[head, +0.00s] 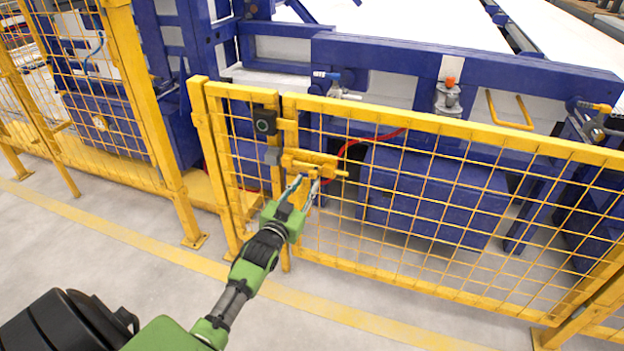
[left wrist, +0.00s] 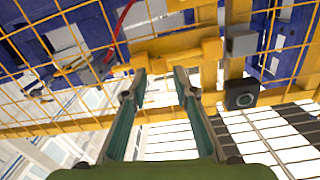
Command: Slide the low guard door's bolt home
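The low guard door (head: 440,128) is a yellow frame with wire mesh, standing in line with the fence post to its left. Its yellow bolt (head: 312,163) sits on the upper left part of the door, and a rod sticks out to the right. A grey block (head: 272,156) is just left of the bolt housing. My left gripper (head: 306,181) is open in front of and just below the bolt. In the left wrist view the two fingers (left wrist: 160,74) are apart, with the bolt (left wrist: 178,48) beyond their tips. I cannot tell whether they touch it. My right gripper is not in view.
A black box with a round button (head: 265,122) is on the post above the grey block; it also shows in the left wrist view (left wrist: 240,94). Blue machinery (head: 425,190) and a red hose (head: 352,147) are behind the mesh. The floor before the door is clear.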

